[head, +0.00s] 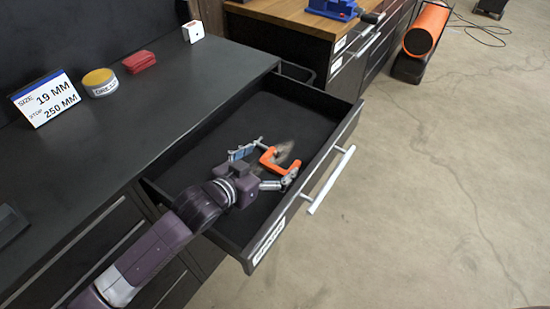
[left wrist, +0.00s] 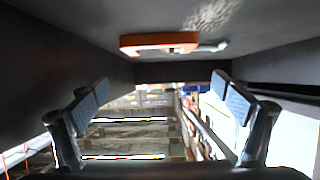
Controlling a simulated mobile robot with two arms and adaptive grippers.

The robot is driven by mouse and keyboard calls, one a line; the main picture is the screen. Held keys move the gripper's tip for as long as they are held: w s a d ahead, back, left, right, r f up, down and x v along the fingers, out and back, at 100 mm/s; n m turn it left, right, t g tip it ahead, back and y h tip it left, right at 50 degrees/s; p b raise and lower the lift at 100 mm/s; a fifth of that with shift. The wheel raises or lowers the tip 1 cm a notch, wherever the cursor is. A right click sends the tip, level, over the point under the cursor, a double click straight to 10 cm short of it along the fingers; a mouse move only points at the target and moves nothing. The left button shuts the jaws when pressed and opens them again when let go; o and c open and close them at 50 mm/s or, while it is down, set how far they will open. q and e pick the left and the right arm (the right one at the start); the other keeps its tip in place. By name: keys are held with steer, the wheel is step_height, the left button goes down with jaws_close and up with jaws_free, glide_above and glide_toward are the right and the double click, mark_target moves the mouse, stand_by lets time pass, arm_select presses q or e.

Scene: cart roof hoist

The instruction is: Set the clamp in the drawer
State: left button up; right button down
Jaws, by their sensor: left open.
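The orange clamp (head: 268,160) with a metal screw lies inside the open black drawer (head: 310,170), towards its front. In the left wrist view the clamp (left wrist: 160,42) appears against the dark drawer floor, beyond and apart from the fingertips. My left gripper (head: 258,168) is inside the drawer, right beside the clamp. Its two fingers are spread, with nothing between the pads in the left wrist view (left wrist: 162,102). In the head view part of the clamp is close to the fingers, and whether they touch is hard to tell there. My right gripper is not in view.
The dark worktop holds a size sign (head: 47,98), a yellow-topped tin (head: 100,82), a red item (head: 139,62) and a white block (head: 193,32). The drawer's front wall and handle (head: 330,180) stand close to the gripper. A wooden bench (head: 290,12) stands behind.

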arm_select(q)
steer(key=v, duration=0.5)
stand_by(0.4)
